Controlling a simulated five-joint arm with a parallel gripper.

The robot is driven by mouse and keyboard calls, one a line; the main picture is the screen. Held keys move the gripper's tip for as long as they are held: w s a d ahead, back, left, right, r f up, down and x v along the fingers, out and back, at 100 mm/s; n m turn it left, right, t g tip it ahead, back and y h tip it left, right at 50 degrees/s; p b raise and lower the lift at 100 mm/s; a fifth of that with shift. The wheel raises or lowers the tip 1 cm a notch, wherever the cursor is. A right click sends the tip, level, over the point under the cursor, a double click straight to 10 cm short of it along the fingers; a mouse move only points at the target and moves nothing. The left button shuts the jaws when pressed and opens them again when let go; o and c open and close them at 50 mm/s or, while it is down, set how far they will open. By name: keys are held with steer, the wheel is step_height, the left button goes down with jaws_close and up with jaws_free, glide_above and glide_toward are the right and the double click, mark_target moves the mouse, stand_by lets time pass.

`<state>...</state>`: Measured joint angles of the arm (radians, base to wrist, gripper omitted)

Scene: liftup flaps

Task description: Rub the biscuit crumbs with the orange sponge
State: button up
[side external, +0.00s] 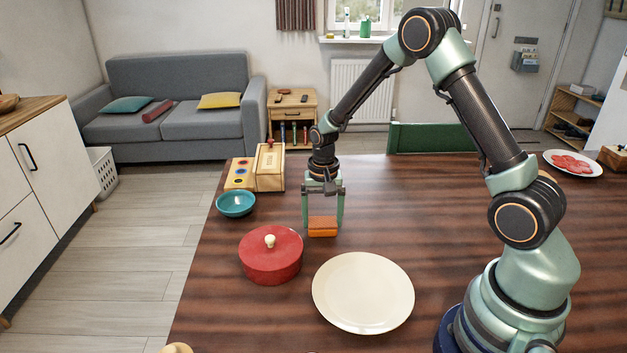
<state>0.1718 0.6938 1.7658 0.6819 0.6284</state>
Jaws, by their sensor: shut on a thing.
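An orange sponge (322,227) is low over the dark wooden table, between the fingers of my gripper (323,222). My gripper points straight down and is shut on the sponge. I cannot tell whether the sponge touches the table top. I see no biscuit crumbs in this view; they may be too small to make out or hidden behind or under the sponge and gripper.
A red lidded pot (270,258) stands left and in front of the sponge, with a cream plate (362,293) to its right. A teal bowl (236,205) and wooden boxes (270,168) are at the left edge. The table (440,215) is clear right of the sponge.

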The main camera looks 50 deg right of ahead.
steer(key=shift+w+a, duration=0.85)
steer(key=shift+a, duration=0.05)
steer(key=shift+s+d, duration=4.15)
steer(key=shift+d+r, duration=0.1)
steer(key=shift+r, duration=0.05)
step_height(320, 180, up, 8)
